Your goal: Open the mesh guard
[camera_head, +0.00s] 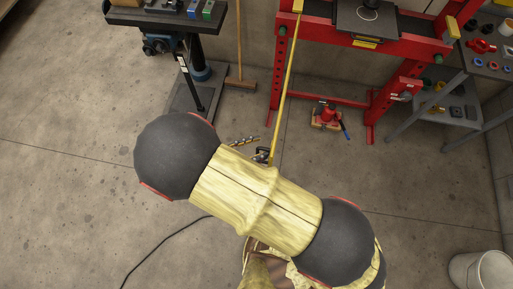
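A thin yellow bar (285,90) runs from the red press frame (340,25) toward my arm. It looks like the mesh guard seen edge-on, but no mesh surface shows, so I cannot tell how far it stands open. My arm, with yellow covers and dark round joints, crosses the middle of the view and hides what lies below it. My gripper (262,154) seems to be the small dark part showing just past the arm, close to the bar's lower end. Whether it touches the bar, and how its fingers stand, is too small to tell.
A red bottle jack (326,115) sits on the floor by the press. A dark workbench (170,17) stands at the upper left, with a broom (240,60) beside it. A tool table (485,60) and white bucket (480,272) are at the right. The left floor is mostly clear.

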